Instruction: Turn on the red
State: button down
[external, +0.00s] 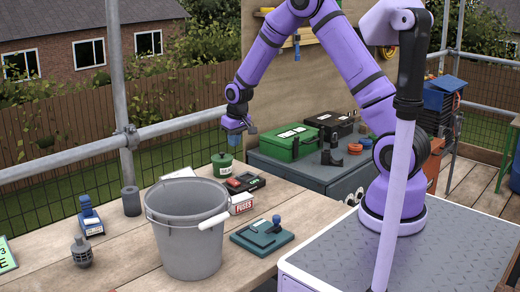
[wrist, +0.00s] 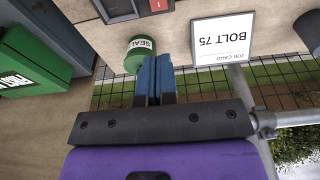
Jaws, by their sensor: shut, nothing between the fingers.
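A dark box with a small red part (external: 236,183) lies on the wooden bench behind the grey bucket. In the wrist view a dark box with a red patch (wrist: 158,5) is cut off by the top edge, so its switch state cannot be told. My gripper (external: 236,143) is above the bench, over the green tin (external: 222,166). In the wrist view its blue fingers (wrist: 156,68) are together with nothing between them. They point toward the green tin labelled SEAL (wrist: 139,57) and are apart from the red part.
The large grey bucket (external: 185,240) stands at the bench front. A FUSES box (external: 242,205), a blue-green clamp-like tool (external: 262,236) and a blue-handled item (external: 90,217) are around it. A green case (external: 290,142) sits on the grey cabinet.

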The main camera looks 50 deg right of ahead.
aim_at(233, 181)
jog(key=f, duration=0.4)
jog(key=w+f, duration=0.1)
jog(key=f, duration=0.4)
jog(key=w+f, duration=0.1)
jog(key=f, duration=0.3)
jog(key=shift+w+f, duration=0.2)
jog(key=shift+f, duration=0.2)
jog(key=shift+w+f+g, duration=0.15)
jog(key=shift+f+g, duration=0.15)
jog(key=shift+g, duration=0.1)
jog(key=shift+s+f, duration=0.1)
jog(key=shift+s, duration=0.4)
jog(key=shift+s+r, duration=0.2)
jog(key=shift+s, duration=0.15)
